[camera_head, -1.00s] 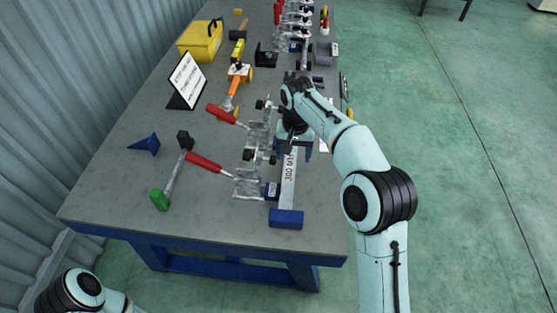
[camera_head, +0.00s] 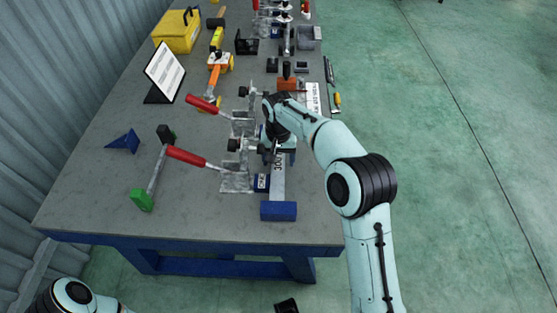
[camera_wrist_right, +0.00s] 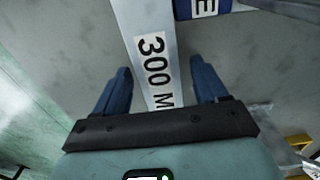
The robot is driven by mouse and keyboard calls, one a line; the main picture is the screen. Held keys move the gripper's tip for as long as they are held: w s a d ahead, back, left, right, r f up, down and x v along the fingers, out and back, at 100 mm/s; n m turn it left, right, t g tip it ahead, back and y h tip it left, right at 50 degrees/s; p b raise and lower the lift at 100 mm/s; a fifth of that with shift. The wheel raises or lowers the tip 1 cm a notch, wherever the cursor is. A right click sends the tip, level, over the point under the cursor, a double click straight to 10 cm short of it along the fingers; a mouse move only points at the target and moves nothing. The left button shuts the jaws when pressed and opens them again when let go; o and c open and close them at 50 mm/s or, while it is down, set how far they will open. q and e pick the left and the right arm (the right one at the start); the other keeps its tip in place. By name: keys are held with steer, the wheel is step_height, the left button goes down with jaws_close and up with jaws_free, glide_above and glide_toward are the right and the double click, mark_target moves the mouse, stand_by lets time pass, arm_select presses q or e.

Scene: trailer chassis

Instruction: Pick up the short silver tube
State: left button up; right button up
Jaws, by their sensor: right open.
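A silver tube (camera_head: 278,182) marked "300 M" lies lengthwise on the table beside the clamps. Its far part is hidden under my right arm in the head view. My right gripper (camera_head: 280,156) is over the tube. In the right wrist view, the tube (camera_wrist_right: 152,50) runs between the two blue fingers of the open gripper (camera_wrist_right: 161,85). Gaps show on both sides, and I cannot tell the exact height. My left arm shows only at the lower left corner, with its gripper out of view.
Red-handled clamps (camera_head: 187,156) stand left of the tube. A blue block (camera_head: 278,211) sits at its near end.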

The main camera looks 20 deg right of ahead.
jaws_close()
steer(key=shift+w, duration=0.1)
steer(key=shift+r, duration=0.15)
